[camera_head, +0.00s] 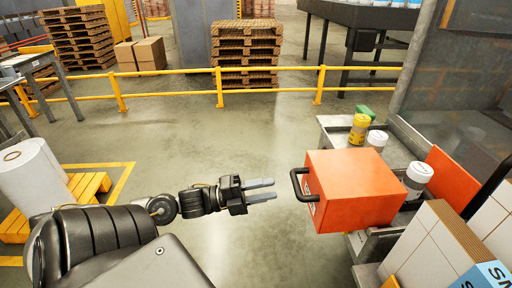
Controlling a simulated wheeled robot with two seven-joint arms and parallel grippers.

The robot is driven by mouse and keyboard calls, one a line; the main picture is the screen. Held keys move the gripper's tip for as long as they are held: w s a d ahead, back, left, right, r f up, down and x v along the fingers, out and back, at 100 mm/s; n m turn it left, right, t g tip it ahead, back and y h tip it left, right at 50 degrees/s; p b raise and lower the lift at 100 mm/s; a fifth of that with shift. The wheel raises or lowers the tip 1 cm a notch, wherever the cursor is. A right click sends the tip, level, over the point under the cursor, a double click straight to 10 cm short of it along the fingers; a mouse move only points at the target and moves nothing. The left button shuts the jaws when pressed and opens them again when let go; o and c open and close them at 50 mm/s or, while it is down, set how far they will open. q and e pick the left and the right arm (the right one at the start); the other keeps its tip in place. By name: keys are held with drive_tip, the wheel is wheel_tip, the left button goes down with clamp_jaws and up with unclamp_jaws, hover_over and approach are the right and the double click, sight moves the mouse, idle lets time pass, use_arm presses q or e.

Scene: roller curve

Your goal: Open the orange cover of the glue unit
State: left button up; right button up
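The orange cover (355,185) of the glue unit is a box shape at the right of the head view, sitting down over a grey metal frame. A black bar handle (296,186) sticks out from its left face. My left gripper (276,188) points right toward the handle, a short gap away and not touching it. Its two grey fingers are apart with nothing between them. My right gripper is not in view. What lies under the cover is hidden.
White-capped jars (418,175) and a yellow container (359,129) stand beside and behind the cover. Cardboard stacks (437,245) fill the lower right. A yellow rail (270,90) crosses behind. A white roll (30,175) stands at the left. The floor between is clear.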

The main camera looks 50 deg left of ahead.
use_arm(q)
drive_tip(key=shift+v, duration=1.25)
